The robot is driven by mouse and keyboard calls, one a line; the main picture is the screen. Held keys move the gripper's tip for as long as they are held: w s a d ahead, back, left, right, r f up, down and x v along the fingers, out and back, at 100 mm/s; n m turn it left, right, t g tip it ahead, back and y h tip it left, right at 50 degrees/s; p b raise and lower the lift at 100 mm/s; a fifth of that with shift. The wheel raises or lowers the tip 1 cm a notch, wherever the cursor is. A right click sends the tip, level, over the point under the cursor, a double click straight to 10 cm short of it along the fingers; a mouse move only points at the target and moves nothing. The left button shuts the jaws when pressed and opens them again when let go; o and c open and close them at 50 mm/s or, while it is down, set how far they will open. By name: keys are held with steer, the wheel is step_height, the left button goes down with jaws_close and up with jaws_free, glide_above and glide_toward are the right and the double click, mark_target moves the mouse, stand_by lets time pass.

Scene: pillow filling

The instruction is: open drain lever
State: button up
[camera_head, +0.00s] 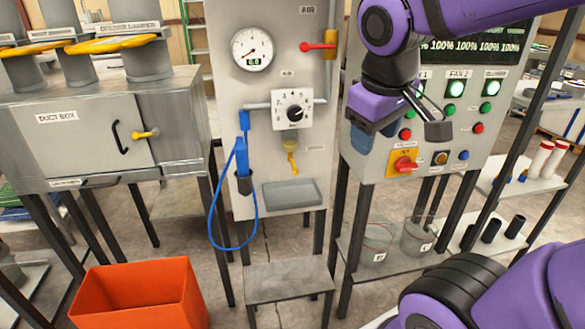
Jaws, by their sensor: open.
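A small yellow lever (291,162) hangs below a yellowish bowl (290,146) on the grey air panel, pointing down and slightly right. It is above a shallow grey tray (292,193); a small label beside it is too small to read. My gripper (408,127) is open, in front of the control panel at the right. It is up and to the right of the yellow lever, apart from it. Nothing shows between its fingers. It hides part of the control panel's left side.
The air panel also has a gauge (252,49), a red lever (319,46), a dial (293,111) and a looped blue hose (211,215). A duct box (70,135) stands left, an orange bin (140,292) front left. The space before the yellow lever looks clear.

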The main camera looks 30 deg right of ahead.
steer(key=w+d+f+n+g+h, duration=0.2)
steer(key=w+d+f+n+h, duration=0.1)
steer(key=w, duration=0.3)
steer(key=w+d+f+n+g+h, duration=0.2)
steer(key=w+d+f+n+h, duration=0.1)
steer(key=w+h, duration=0.15)
steer(key=n+t+h, duration=0.6)
steer(key=n+t, duration=0.1)
steer(key=n, duration=0.5)
glide_toward(295, 173)
steer(key=s+d+r, duration=0.6)
steer(key=d+r, duration=0.2)
steer(key=r, duration=0.2)
steer(key=w+a+f+n+t+y, duration=0.1)
steer(key=w+a+f+n+t, duration=0.1)
steer(key=f+n+t, duration=0.3)
steer(key=w+a+f+n+t+y, duration=0.1)
steer(key=w+a+f+n, duration=0.2)
steer(key=f, duration=0.3)
steer(key=x, duration=1)
steer(key=shift+d+f, duration=0.3)
steer(key=shift+d, duration=0.05)
